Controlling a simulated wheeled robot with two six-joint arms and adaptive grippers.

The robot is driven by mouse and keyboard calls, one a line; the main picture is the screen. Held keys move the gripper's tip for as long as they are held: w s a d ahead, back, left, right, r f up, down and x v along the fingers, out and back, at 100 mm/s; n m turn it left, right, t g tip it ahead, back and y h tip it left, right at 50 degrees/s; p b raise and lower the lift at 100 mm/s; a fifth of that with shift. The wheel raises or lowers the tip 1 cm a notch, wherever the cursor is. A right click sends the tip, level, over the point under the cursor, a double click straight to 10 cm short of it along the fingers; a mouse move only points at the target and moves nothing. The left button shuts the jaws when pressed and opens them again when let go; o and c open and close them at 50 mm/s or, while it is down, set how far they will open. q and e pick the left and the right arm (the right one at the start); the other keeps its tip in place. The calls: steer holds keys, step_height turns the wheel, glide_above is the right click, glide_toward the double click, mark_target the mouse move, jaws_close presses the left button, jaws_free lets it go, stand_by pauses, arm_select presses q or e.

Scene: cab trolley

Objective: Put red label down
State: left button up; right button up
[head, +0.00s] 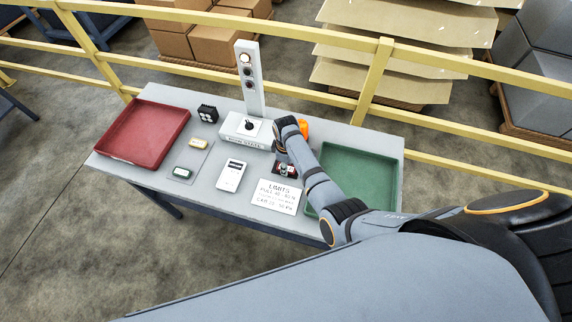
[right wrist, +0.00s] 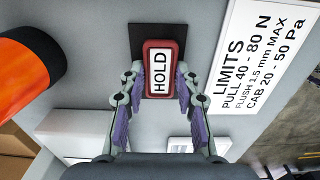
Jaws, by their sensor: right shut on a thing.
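The red label (right wrist: 150,68), a small red-framed block with a white face reading HOLD, is between the fingers of my right gripper (right wrist: 160,100) in the right wrist view. The gripper is shut on its sides. A dark square pad (right wrist: 137,36) shows behind the label on the table; I cannot tell whether the label touches it. In the head view my right gripper (head: 284,158) is over the table's middle right, and its own arm partly covers the spot. My left gripper is not in view.
The grey table (head: 222,200) holds a red tray (head: 126,153) at left and a green tray (head: 372,165) at right. An orange cylinder (right wrist: 25,68) stands close by the gripper. A limits card (head: 277,196), white device (head: 231,176), and yellow (head: 198,143) and green (head: 182,172) labels lie nearby.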

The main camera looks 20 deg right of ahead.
steer(key=o, duration=0.8)
steer(key=shift+w+f, duration=0.1)
steer(key=shift+f, duration=0.05)
steer(key=shift+o, duration=0.8)
steer(key=shift+w, duration=0.1)
steer(key=shift+r, duration=0.35)
step_height(320, 180, up, 3)
steer(key=p, duration=0.4)
steer(key=shift+r, duration=0.2)
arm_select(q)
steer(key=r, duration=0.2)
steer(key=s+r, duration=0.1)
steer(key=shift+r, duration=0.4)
arm_select(e)
step_height(320, 180, up, 8)
steer(key=shift+r, duration=0.25)
